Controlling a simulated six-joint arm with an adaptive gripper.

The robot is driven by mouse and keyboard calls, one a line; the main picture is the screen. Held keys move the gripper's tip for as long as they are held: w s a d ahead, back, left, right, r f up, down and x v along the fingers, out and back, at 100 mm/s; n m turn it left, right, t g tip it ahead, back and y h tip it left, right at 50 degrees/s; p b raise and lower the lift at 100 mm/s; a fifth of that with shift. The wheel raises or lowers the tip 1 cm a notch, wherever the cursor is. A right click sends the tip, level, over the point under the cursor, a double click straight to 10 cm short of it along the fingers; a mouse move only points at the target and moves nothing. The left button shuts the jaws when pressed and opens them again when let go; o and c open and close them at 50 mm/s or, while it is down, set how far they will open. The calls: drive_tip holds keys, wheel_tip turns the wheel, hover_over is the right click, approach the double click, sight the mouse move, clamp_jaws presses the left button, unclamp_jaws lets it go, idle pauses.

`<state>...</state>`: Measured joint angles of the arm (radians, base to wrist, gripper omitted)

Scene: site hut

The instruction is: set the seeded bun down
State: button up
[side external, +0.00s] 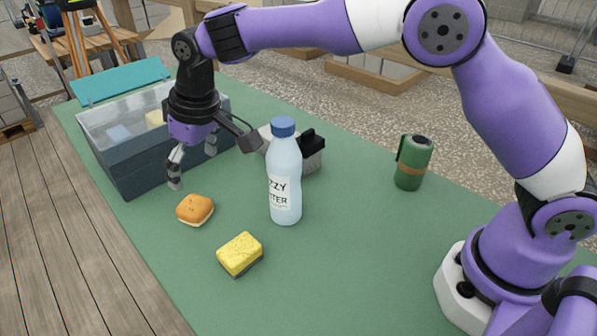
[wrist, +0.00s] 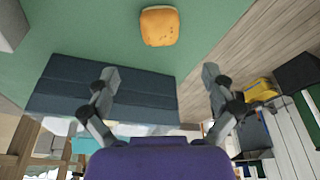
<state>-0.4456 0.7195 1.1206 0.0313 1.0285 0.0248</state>
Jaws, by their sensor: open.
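The seeded bun (side external: 195,210) sits on the green table in front of the dark bin, with its orange-brown top up. It also shows at the top of the wrist view (wrist: 159,26), beyond the fingertips. My gripper (side external: 192,168) is open and empty, above and behind the bun in the side view, close to the bin's front right part. In the wrist view its two fingers (wrist: 161,76) are spread wide with nothing between them. The bun is apart from both fingers.
A dark bin (side external: 146,172) with clear upper walls and a teal lid stands behind. A bottle (side external: 285,185) stands right of the bun, and a yellow sponge (side external: 240,253) lies in front. A green flask (side external: 411,163) stands farther right. The table's front middle is clear.

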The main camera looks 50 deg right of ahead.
drive_tip(key=s+d+r, duration=0.3)
drive_tip(key=d, duration=0.1)
drive_tip(key=s+d+r+m+t, duration=0.1)
drive_tip(key=s+d+r, duration=0.2)
drive_tip(key=d+r, duration=0.1)
drive_tip(key=s+d+r+m, duration=0.1)
drive_tip(key=s+d+r, duration=0.2)
drive_tip(key=s+d, duration=0.1)
drive_tip(key=shift+s+d+r+t, duration=0.15)
drive_tip(key=shift+d+t, duration=0.15)
drive_tip(key=shift+d, duration=0.3)
drive_tip(key=s+d+f+m, duration=0.1)
drive_tip(key=s+d, duration=0.2)
drive_tip(key=s, duration=0.3)
drive_tip(key=s+d+f+m+t+h, duration=0.1)
drive_tip(key=s+d+f, duration=0.1)
drive_tip(key=s, duration=0.4)
drive_tip(key=shift+d+f, duration=0.3)
drive_tip(key=shift+d, duration=0.5)
